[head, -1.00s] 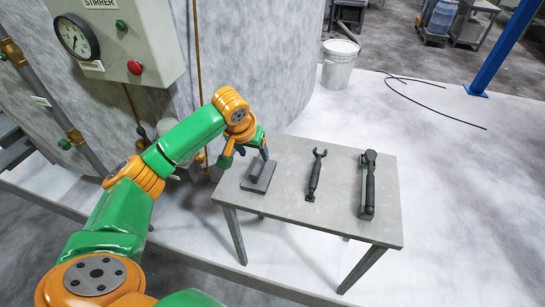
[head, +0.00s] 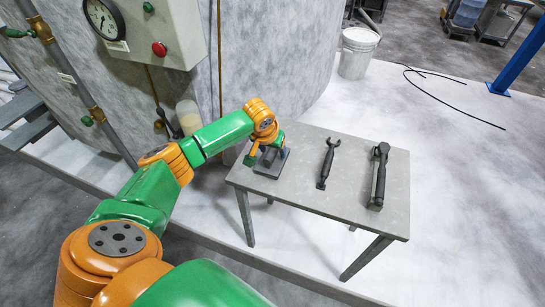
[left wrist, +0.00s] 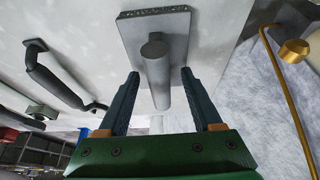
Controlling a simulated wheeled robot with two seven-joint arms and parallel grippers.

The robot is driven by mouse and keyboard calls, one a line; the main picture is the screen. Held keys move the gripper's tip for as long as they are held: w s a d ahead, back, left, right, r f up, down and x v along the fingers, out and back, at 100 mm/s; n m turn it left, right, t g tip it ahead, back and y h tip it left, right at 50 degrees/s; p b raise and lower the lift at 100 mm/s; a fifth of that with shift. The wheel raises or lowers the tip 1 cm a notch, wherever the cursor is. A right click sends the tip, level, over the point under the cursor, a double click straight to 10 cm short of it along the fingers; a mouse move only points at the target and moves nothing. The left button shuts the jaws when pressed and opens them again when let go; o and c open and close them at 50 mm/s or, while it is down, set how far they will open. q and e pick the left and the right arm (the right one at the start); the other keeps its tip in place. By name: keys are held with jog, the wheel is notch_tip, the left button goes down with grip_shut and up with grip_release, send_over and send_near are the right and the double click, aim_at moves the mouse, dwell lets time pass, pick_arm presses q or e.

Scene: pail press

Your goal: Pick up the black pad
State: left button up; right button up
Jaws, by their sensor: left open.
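My left gripper (head: 268,154) is right over the pad. In the left wrist view the fingers of my left gripper (left wrist: 160,74) are open, one on each side of the handle, with gaps between. My right gripper is in neither view.
A black wrench (head: 327,165) and a dark long-handled tool (head: 378,178) lie to the right on the table. A large grey tank with a control box (head: 170,30) stands behind my left arm. A white bucket (head: 357,52) stands on the floor beyond.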

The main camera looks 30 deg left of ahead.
pick_arm(q)
jog(key=shift+w+f, duration=0.1)
jog(key=shift+f, duration=0.15)
grip_shut()
dwell(0.3)
jog(key=shift+r+b, duration=0.2)
jog(key=shift+b, duration=0.1)
notch_tip(320, 180, up, 3)
jog(key=shift+w+r, duration=0.1)
jog(key=s+a+r+b, duration=0.2)
jog(key=s+r, duration=0.3)
jog(key=s, duration=0.1)
jog(key=s+a+r+b, duration=0.2)
jog(key=s+r, duration=0.3)
jog(key=s, duration=0.2)
jog(key=shift+s+a+b, duration=0.15)
jog(key=shift+a+b, duration=0.2)
jog(key=shift+a, duration=0.05)
